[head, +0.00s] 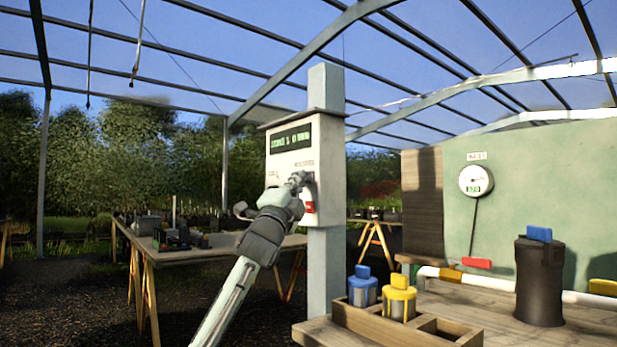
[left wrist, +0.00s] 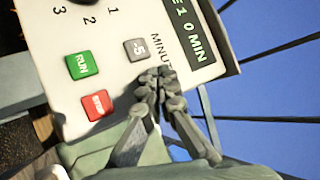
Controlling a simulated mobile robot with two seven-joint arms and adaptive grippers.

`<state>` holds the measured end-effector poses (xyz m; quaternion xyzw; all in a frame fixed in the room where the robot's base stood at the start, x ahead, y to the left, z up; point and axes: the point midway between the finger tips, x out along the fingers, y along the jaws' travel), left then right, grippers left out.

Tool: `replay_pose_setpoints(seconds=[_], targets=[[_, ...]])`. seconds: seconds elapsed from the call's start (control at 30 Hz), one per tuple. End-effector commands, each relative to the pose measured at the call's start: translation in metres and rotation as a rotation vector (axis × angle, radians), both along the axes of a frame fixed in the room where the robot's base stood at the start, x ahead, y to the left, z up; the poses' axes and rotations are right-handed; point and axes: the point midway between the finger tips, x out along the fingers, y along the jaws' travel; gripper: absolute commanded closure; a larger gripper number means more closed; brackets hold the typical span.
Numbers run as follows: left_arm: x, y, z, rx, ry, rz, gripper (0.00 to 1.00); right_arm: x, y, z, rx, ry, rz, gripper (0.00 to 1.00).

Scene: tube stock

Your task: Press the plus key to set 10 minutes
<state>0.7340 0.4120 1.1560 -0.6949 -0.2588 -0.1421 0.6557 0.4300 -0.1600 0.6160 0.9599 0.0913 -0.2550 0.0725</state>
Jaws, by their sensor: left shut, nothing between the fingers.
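The white control box (head: 295,150) is mounted on a grey post. Its dark display (head: 290,140) shows lit characters; in the left wrist view the visible part of the display (left wrist: 190,28) reads "E 1 0 MIN". The wrist view also shows a grey "-5" key (left wrist: 137,49), a green RUN key (left wrist: 82,65) and a red STOP key (left wrist: 97,104). I cannot see the plus key; my fingers cover the panel beside "-5", under the "MINUTES" lettering. My left gripper (head: 302,180) is shut and empty, its tips (left wrist: 157,78) at or very near the panel face; contact is unclear.
A wooden bench with a compartment tray (head: 345,318) holds a blue-capped (head: 362,287) and a yellow-capped container (head: 398,299). A black canister (head: 538,280) stands to the right, near a white pipe. A round gauge (head: 476,180) hangs on the green board. Another table (head: 205,252) stands behind left.

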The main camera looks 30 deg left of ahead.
Motion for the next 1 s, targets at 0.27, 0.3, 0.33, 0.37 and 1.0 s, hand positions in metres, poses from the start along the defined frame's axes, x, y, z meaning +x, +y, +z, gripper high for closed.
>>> replay_pose_setpoints(seconds=[0.27, 0.3, 0.33, 0.37, 1.0], targets=[[0.0007, -0.0003, -0.0002, -0.001, 0.000, -0.001, 1.00, 0.0002, -0.0002, 0.0001, 0.000, 0.000, -0.001, 0.60], [0.0007, -0.0003, -0.0002, -0.001, 0.000, -0.001, 1.00, 0.0002, -0.0003, 0.0003, 0.000, 0.000, -0.001, 0.60], [0.0008, -0.0004, -0.0002, -0.001, 0.000, -0.001, 1.00, 0.0002, -0.0003, 0.0003, 0.000, 0.000, -0.001, 0.60], [0.0010, -0.0005, -0.0002, -0.001, 0.000, -0.001, 1.00, 0.0003, -0.0003, 0.0004, 0.000, 0.000, -0.001, 0.60], [0.0079, -0.0034, -0.0001, -0.002, 0.001, -0.001, 1.00, 0.0003, -0.0004, 0.0041, 0.000, 0.000, -0.001, 0.60]])
